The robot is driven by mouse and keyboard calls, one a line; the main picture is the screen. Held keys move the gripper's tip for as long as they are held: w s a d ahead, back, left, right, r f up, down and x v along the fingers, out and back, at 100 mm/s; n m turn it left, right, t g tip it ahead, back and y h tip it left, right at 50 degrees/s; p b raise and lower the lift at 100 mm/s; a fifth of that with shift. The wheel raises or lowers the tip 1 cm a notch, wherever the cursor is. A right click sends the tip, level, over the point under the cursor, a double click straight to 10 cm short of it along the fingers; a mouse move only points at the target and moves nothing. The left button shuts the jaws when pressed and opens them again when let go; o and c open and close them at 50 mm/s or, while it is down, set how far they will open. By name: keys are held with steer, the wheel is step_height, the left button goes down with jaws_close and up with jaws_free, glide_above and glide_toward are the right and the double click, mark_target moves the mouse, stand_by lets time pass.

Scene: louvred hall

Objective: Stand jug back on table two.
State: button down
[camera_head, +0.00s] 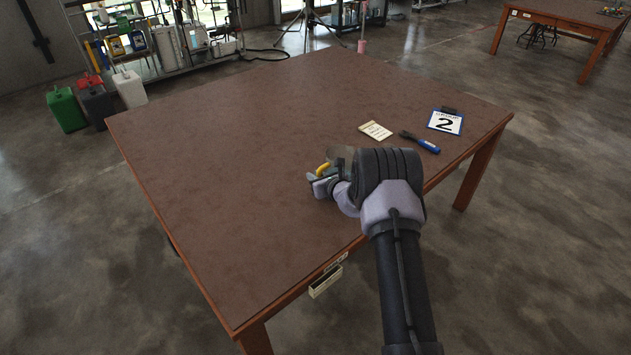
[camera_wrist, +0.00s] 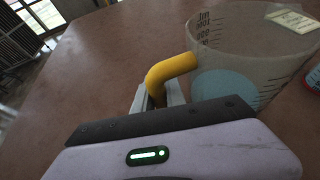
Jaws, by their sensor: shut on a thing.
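The jug (camera_wrist: 235,50) is clear, with dark scale marks, a yellow handle (camera_wrist: 172,72) and pale blue in its lower part. In the head view only the handle and part of the clear jug wall (camera_head: 343,153) show, the rest hidden behind my wrist. My gripper (camera_head: 319,180) is shut on the yellow handle; in the wrist view its fingers (camera_wrist: 158,100) close around the handle's lower end. The jug looks roughly upright over table two (camera_head: 240,150), near its right front edge. I cannot tell whether its base touches the top.
The table's left and far parts are clear. Jerrycans (camera_head: 66,109) stand on the floor at left. Another table (camera_head: 565,12) stands far right.

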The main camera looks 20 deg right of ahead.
steer(key=shift+f, duration=0.25)
steer(key=c, duration=1.4)
jaws_free()
steer(key=shift+f, duration=0.15)
steer(key=shift+o, duration=0.2)
